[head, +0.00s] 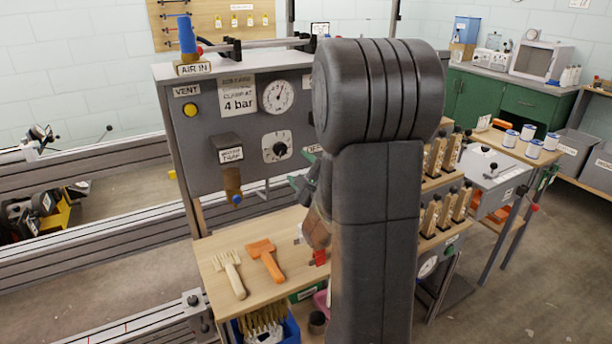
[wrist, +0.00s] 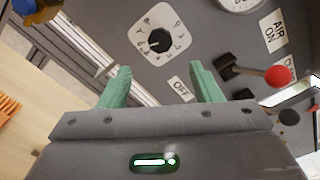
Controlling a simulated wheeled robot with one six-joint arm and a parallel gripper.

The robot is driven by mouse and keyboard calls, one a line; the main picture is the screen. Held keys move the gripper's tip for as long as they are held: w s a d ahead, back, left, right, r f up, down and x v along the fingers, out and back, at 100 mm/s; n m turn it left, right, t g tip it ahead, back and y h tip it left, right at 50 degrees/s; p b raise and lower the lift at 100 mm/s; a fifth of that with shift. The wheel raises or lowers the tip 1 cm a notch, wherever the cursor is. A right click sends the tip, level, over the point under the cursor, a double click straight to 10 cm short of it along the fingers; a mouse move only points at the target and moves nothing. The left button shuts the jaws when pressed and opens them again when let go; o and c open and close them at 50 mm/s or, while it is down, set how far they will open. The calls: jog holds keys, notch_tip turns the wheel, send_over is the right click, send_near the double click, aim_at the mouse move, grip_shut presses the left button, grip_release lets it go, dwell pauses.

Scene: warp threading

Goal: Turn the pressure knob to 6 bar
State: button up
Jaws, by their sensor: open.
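The pressure knob (head: 280,149) is a black knob on a white square dial plate on the grey panel (head: 215,125), below a round gauge (head: 279,97). The wrist view shows the knob (wrist: 160,40) on its dial plate, beyond my fingertips and between their lines. My gripper (wrist: 160,82) has two green fingers, spread apart with nothing between them. The fingers are apart from the knob. In the head view my arm hides most of the gripper and the panel's right part. The dial's numbers are too small to read.
A sign on the panel reads "4 bar" (head: 238,97).

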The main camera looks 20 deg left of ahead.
aim_at(281, 151)
jog(key=v, duration=0.2)
jog(key=shift+s+d, duration=0.25)
jog(key=shift+d, duration=0.05)
jog(key=p+x, duration=0.1)
jog(key=x, duration=1.3)
jog(key=shift+s, duration=0.1)
